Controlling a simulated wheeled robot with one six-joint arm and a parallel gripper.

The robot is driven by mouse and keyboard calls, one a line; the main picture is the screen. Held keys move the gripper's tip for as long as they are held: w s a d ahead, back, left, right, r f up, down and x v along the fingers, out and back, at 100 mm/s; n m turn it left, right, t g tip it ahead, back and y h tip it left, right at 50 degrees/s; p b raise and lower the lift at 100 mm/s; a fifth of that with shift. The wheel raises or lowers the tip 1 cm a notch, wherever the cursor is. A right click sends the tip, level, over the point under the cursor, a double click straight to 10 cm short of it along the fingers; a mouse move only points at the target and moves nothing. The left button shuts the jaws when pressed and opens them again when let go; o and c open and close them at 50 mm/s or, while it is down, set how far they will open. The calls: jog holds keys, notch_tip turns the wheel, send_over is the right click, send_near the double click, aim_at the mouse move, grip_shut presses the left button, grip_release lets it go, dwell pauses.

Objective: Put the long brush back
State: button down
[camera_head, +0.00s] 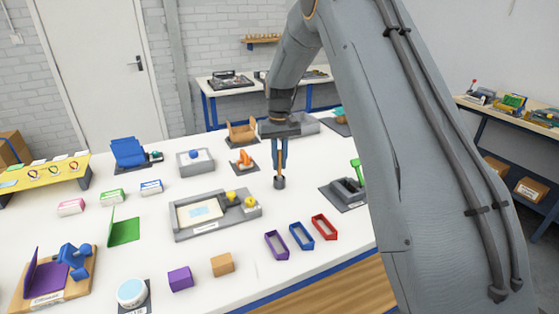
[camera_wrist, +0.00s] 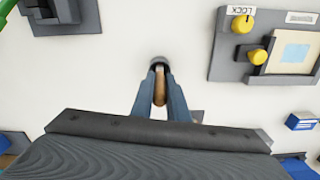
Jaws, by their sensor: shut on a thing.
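My gripper (camera_head: 279,160) points down over the white table and is shut on the brush handle. The long brush (camera_head: 279,177) has a light brown handle and hangs about upright below the fingers. A dark grey round end (camera_head: 279,184) is at its bottom; I cannot tell whether this touches the table. In the wrist view the brown handle (camera_wrist: 160,92) shows between the blue-grey fingers (camera_wrist: 161,82), with the grey end (camera_wrist: 158,62) beyond. A dark grey block (camera_head: 345,193) with a green-handled thing (camera_head: 357,170) stands to the right; it shows partly in the wrist view (camera_wrist: 70,24).
A grey lock board (camera_head: 215,230) with yellow knobs lies left of the brush. An orange thing (camera_head: 242,157) on a dark base stands close behind. Purple (camera_head: 277,246), blue (camera_head: 301,236) and red (camera_head: 324,227) frames lie in front. White table around the brush is clear.

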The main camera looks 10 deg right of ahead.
jog(key=shift+f, duration=0.2)
jog(key=c, duration=1.7)
grip_release()
notch_tip(320, 180, up, 11)
jog(key=b, duration=0.4)
jog(key=shift+r, duration=0.65)
jog(key=shift+t, duration=0.7)
jog(key=s+f, duration=0.4)
jog(key=s, duration=0.7)
jog(key=s+f, duration=0.5)
jog(key=s, duration=0.6)
jog(key=s+f, duration=0.4)
jog(key=s, duration=0.7)
jog(key=shift+f, duration=0.25)
jog(key=shift+w, duration=0.1)
